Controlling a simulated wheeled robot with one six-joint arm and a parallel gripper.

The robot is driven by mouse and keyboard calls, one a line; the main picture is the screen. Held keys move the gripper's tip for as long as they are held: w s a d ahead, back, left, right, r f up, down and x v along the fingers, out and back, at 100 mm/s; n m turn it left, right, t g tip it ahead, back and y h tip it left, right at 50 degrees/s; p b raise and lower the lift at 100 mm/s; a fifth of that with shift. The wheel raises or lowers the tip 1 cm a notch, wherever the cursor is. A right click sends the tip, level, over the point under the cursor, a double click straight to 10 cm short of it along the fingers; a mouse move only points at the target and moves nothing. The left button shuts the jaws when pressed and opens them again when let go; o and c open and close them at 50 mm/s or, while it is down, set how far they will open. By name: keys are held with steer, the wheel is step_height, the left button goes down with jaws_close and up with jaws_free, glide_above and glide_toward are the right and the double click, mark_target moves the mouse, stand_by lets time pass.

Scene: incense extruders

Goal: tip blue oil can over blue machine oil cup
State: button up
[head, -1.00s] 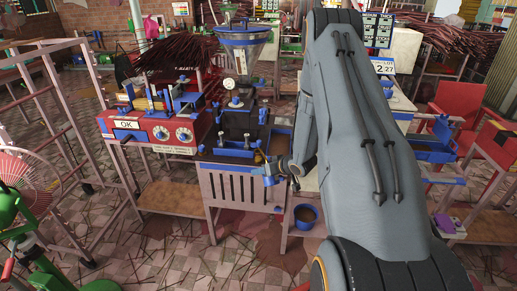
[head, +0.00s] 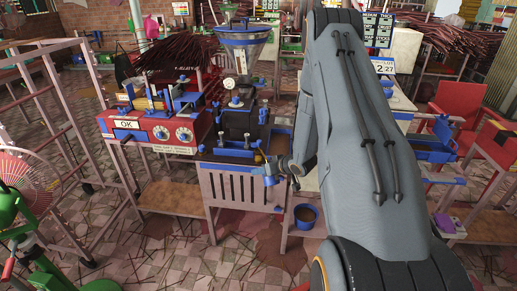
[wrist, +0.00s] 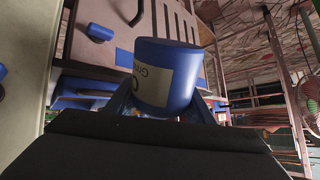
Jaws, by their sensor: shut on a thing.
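The blue oil can (wrist: 182,85) is between the two fingers of my gripper (wrist: 163,106) in the wrist view. It is a rounded blue cylinder with a pale label that carries dark lettering. My gripper is shut on it. The wrist view looks turned over, with floor near its top, so the can's tilt is hard to judge. In the head view, my arm reaches toward the blue-trimmed machine (head: 236,150), and the can is not clearly made out there. I cannot tell which small blue part of this machine is the oil cup.
A red machine (head: 155,130) with two dials and an OK sign stands left of the blue-trimmed one. A blue bucket (head: 305,216) stands on the floor. A green fan (head: 25,185) and a pink rack stand at left. Red chairs (head: 455,100) are at right.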

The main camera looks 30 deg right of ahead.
steer(key=shift+r, duration=0.1)
steer(key=shift+s+r+g+p, duration=0.2)
steer(key=shift+r+g+p, duration=0.25)
steer(key=shift+p, duration=0.45)
steer(key=shift+p, duration=0.3)
stand_by(0.9)
steer(key=shift+s+r+g+p, duration=0.15)
steer(key=shift+r+g+p, duration=0.1)
steer(key=shift+g+p, duration=0.35)
steer(key=shift+p, duration=0.35)
steer(key=shift+s+a+r+m+g+p, duration=0.15)
steer(key=shift+r+g+p, duration=0.2)
steer(key=shift+p, duration=0.5)
steer(key=shift+s+d+r+m+g+p, duration=0.1)
steer(key=shift+r+m+g+p, duration=0.15)
steer(key=shift+p, duration=0.6)
stand_by(1.6)
steer(key=shift+w+f+t+b, duration=0.1)
steer(key=shift+f+t+b, duration=0.2)
steer(key=shift+b, duration=0.25)
steer(key=shift+f+b, duration=0.1)
steer(key=shift+b, duration=0.25)
